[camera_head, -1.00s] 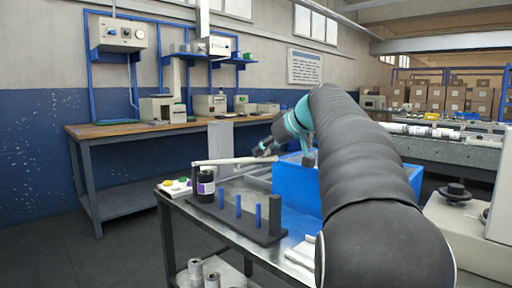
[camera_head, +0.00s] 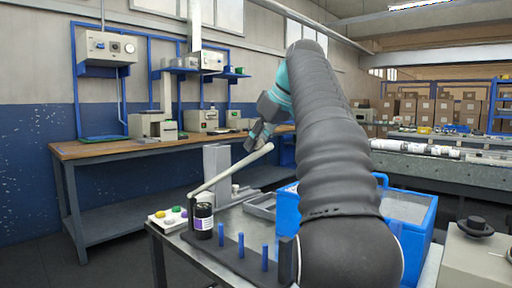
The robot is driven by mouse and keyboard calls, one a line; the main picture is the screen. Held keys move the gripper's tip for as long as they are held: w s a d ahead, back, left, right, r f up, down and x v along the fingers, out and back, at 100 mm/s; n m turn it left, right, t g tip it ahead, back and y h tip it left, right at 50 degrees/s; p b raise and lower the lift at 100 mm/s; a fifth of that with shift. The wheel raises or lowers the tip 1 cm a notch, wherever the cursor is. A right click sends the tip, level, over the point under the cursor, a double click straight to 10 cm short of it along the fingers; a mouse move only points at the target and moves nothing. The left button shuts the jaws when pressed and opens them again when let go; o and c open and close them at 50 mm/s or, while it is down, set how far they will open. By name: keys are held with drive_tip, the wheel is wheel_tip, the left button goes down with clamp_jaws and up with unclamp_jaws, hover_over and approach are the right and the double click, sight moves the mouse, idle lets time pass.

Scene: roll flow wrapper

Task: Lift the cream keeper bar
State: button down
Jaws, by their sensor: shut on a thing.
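The cream keeper bar (camera_head: 228,171) is a long pale rod, tilted with its right end high and its left end low. The low end is at a thin dark post (camera_head: 192,208) beside a black roll (camera_head: 203,221) with a white and purple label. My gripper (camera_head: 257,144) is shut on the bar near its raised right end. The fingertips are small and partly hidden behind the bar. My dark arm covers much of the cart's right side.
A black rack (camera_head: 228,256) with several blue pegs lies on the metal cart (camera_head: 172,248). A workbench (camera_head: 120,147) runs along the wall.

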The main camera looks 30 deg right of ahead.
drive_tip(key=shift+w+r, duration=0.1)
drive_tip(key=shift+r, duration=0.1)
idle(0.3)
drive_tip(key=c, duration=0.9)
unclamp_jaws()
drive_tip(key=shift+r, duration=0.1)
drive_tip(key=shift+v, duration=2.4)
drive_tip(key=s+d, duration=0.1)
drive_tip(key=s, duration=0.2)
drive_tip(key=s+d, duration=0.1)
drive_tip(key=s, duration=0.3)
drive_tip(key=s+d, duration=0.2)
drive_tip(key=s, duration=0.2)
drive_tip(key=shift+s, duration=0.15)
